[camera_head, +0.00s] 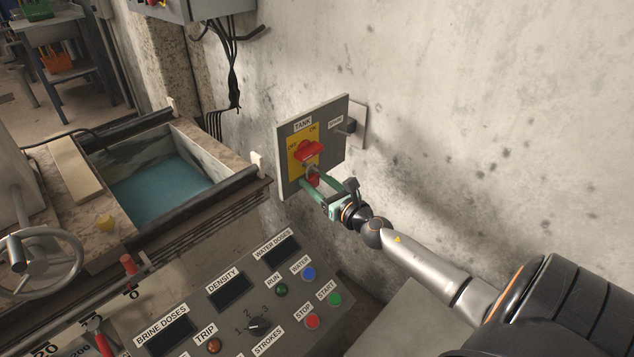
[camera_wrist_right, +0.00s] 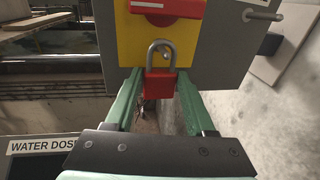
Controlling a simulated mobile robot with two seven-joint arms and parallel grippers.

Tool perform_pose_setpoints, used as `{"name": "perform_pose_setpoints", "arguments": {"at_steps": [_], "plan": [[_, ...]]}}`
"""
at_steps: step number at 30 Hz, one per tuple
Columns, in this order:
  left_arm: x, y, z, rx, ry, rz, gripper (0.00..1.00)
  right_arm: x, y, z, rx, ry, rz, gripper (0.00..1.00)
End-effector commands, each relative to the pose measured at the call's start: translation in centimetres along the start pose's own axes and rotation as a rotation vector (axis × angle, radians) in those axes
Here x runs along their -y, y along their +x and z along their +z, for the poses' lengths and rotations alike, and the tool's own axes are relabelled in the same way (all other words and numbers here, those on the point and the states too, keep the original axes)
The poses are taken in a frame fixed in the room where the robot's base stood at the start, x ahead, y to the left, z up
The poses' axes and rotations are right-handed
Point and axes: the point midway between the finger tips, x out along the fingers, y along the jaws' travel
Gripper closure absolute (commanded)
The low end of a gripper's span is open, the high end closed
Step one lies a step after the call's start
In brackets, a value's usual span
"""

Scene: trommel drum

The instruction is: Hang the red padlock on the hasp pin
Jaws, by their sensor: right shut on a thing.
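The red padlock (camera_wrist_right: 161,85) is upright between the green fingertips of my right gripper (camera_wrist_right: 161,92), with its grey shackle above the body. In the head view the padlock (camera_head: 313,180) is in front of the tank switch panel (camera_head: 330,157), just below the red switch handle (camera_head: 308,151). The right gripper (camera_head: 312,184) is shut on its body. A small metal piece, perhaps the hasp pin (camera_wrist_right: 168,55), shows inside the shackle loop. I cannot tell whether the shackle hangs on it or is only in front of it. My left gripper is not in view.
A peg (camera_head: 351,125) sticks out at the panel's right by the SPARE label. The control console (camera_head: 205,318) with buttons and displays is below left. The water tank (camera_head: 160,185) is at the left. The concrete wall (camera_head: 480,110) to the right is bare.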

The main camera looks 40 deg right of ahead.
Motion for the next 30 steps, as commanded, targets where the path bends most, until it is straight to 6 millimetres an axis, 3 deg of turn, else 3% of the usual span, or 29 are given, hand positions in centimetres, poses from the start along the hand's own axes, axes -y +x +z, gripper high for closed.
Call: {"name": "perform_pose_setpoints", "arguments": {"at_steps": [10,11,12,20,30], "plan": [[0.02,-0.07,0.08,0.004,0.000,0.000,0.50,0.01,0.01,0.09,0.002,0.000,0.000,1.00],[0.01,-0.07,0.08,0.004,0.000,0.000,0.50,0.01,0.01,0.09,0.002,0.000,0.000,0.44],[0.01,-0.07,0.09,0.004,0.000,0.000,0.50,0.01,0.01,0.09,0.002,0.000,0.000,0.40],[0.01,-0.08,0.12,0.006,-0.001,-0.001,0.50,0.01,0.00,0.06,0.001,0.000,0.000,0.10],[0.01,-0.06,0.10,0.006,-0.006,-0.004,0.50,-0.02,-0.34,-0.08,-0.001,0.000,0.000,0.10]]}}
